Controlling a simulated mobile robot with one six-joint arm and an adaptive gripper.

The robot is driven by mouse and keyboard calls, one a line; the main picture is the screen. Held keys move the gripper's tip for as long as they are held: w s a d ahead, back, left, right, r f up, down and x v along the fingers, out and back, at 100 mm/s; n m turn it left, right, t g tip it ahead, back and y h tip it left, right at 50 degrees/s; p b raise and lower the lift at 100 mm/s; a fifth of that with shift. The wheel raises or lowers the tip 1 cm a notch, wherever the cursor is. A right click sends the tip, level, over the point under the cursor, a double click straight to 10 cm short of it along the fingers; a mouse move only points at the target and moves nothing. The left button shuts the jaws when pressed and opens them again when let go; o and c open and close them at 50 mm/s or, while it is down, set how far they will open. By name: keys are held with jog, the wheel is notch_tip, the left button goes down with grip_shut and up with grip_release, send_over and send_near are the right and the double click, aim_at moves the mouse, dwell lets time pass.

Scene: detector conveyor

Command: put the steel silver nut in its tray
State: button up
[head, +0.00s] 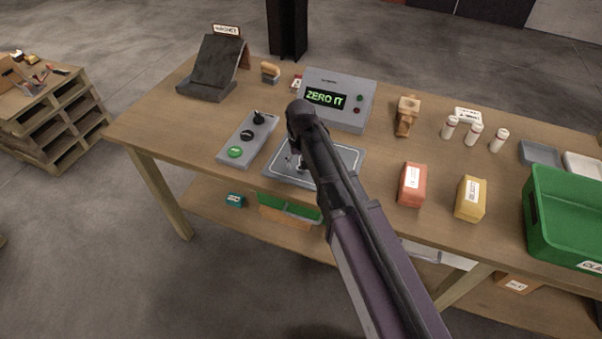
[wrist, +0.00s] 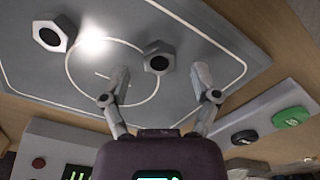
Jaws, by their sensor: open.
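Two hex nuts lie on the grey plate (wrist: 225,38) in the wrist view. One grey nut (wrist: 158,57) is near the edge of the drawn circle, between and just beyond my fingertips. The other grey nut (wrist: 49,36) is farther left, outside the circle. Both look silver-grey with dark holes, and I cannot tell their metals apart. My gripper (wrist: 161,74) is open and empty, with its fingers pointing at the plate. In the head view my arm hides part of the plate (head: 346,157). A grey tray (head: 540,153) and a white tray (head: 583,166) stand at the right.
A display box (head: 358,92) reading "ZERO IT" stands behind the plate, and a control box (head: 236,157) with knobs is left of it. Red (head: 412,186) and yellow (head: 470,198) blocks, several white bottles (head: 473,135) and a green bin (head: 560,225) stand to the right.

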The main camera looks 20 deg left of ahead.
jog(key=shift+f, duration=0.35)
jog(key=shift+c, duration=0.2)
grip_shut()
